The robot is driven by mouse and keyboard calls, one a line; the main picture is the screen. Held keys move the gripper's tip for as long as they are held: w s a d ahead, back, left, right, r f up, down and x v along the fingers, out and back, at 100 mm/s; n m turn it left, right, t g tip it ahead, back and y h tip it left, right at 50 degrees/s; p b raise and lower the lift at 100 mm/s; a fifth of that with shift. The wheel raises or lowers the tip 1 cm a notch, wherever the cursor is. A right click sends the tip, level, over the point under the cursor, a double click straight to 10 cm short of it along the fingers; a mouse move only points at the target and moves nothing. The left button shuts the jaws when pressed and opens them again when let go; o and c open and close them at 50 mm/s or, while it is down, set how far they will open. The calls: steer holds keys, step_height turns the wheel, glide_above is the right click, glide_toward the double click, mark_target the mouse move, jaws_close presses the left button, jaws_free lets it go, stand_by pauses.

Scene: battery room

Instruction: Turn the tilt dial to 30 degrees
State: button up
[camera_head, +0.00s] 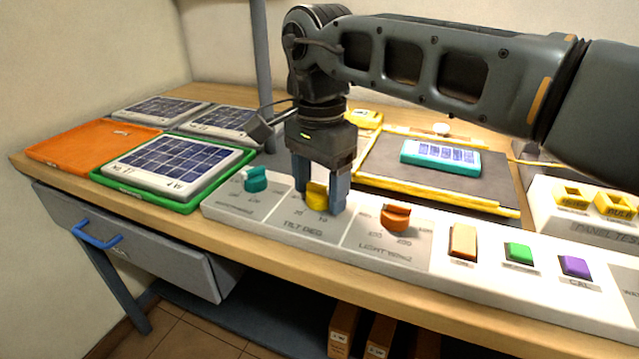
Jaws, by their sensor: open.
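The tilt dial is the yellow knob (317,195) on the white control panel (445,279), above the label "TILT DEG". My gripper (319,197) points straight down over it, with one finger on each side of the knob. The jaws are open, and I cannot tell whether either finger touches the knob. The fingers and the knob hide part of the scale, so the dial's present angle cannot be read.
A teal knob (256,179) sits left of the tilt dial and an orange knob (397,217) right of it. Beige (463,241), green (518,253) and purple (575,266) buttons lie further right. A small teal-framed solar panel (440,157) lies on a dark, yellow-edged board behind.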

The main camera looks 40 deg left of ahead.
steer(key=c, duration=1)
steer(key=shift+c, duration=0.2)
